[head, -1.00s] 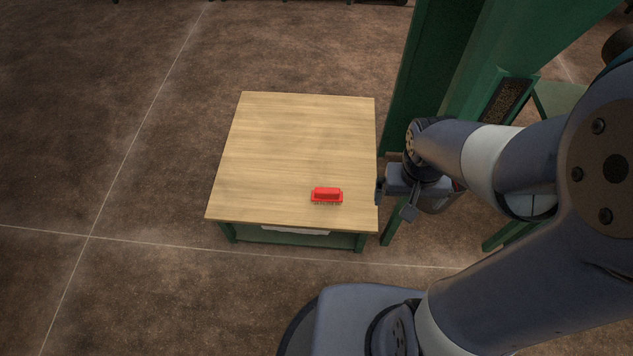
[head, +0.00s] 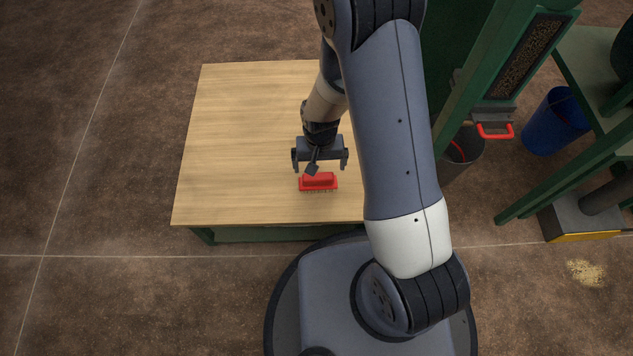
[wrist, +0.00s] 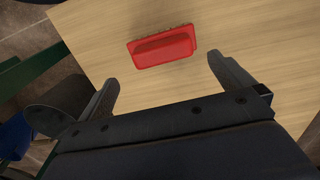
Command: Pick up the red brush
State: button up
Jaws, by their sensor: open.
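The red brush (head: 318,182) lies on the wooden table (head: 235,130) near its front edge, bristles toward the front in the head view. My gripper (head: 320,167) is open and empty, just behind and above the brush in that view. In the wrist view the brush (wrist: 162,47) lies on the tabletop beyond the two spread fingers, between their lines and apart from both. My gripper (wrist: 165,75) shows its fingers at left and right there. My arm covers the table's right part in the head view.
A green frame (head: 470,110) stands right of the table. A dark bucket (head: 462,150), a blue bucket (head: 555,122) and a red-handled tool (head: 495,130) are there too. A small pale pile (head: 586,272) lies on the floor. The table's left half is clear.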

aim_at(318, 176)
jog(key=f+b, duration=0.1)
jog(key=f, duration=0.2)
jog(key=f+b, duration=0.1)
jog(key=f, duration=0.3)
jog(key=shift+s+a+b, duration=0.1)
jog(key=shift+a+b, duration=0.1)
jog(key=shift+b, duration=0.15)
jog(key=shift+r, duration=0.15)
jog(key=c, duration=1.1)
jog(key=shift+o, duration=0.2)
notch_tip(318, 176, up, 10)
jog(key=p, duration=0.4)
